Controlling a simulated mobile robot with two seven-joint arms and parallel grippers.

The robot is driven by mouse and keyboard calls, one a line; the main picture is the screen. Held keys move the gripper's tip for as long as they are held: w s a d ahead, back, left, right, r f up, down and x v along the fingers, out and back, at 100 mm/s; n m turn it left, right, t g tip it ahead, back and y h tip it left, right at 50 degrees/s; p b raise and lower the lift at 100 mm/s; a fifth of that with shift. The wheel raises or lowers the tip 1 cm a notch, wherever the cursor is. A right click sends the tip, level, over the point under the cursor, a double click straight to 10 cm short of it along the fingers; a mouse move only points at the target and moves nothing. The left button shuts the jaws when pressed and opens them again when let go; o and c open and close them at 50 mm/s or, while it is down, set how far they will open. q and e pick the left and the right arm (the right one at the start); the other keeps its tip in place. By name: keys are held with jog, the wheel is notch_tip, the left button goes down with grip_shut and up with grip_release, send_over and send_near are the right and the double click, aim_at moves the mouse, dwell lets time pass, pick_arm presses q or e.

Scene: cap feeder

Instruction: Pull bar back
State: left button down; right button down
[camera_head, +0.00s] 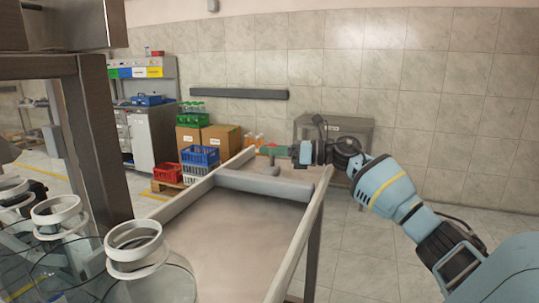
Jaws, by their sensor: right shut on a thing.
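The bar (265,185) is a grey, rounded length lying across the far part of the feeder's long tray (225,235), between its two side rails. My right arm reaches in from the right, over the right rail. My right gripper (275,151) is at the far end of the tray, just above and behind the bar, and is shut on the bar's upright part. The exact grip is small and partly hidden by the gripper. My left gripper is not in view.
White ring-shaped machine parts (134,247) stand at the front left by a dark post (97,140). Beyond the tray are crates (200,156), cardboard boxes (222,138) and a grey table (352,130) against the tiled wall. The tray's near surface is bare.

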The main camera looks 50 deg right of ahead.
jog(key=shift+d+r, duration=0.15)
jog(key=shift+d, duration=0.1)
jog(key=c, duration=1.4)
grip_release()
jog(key=shift+c, duration=0.2)
jog(key=o, duration=0.3)
jog(key=shift+w+d, duration=0.1)
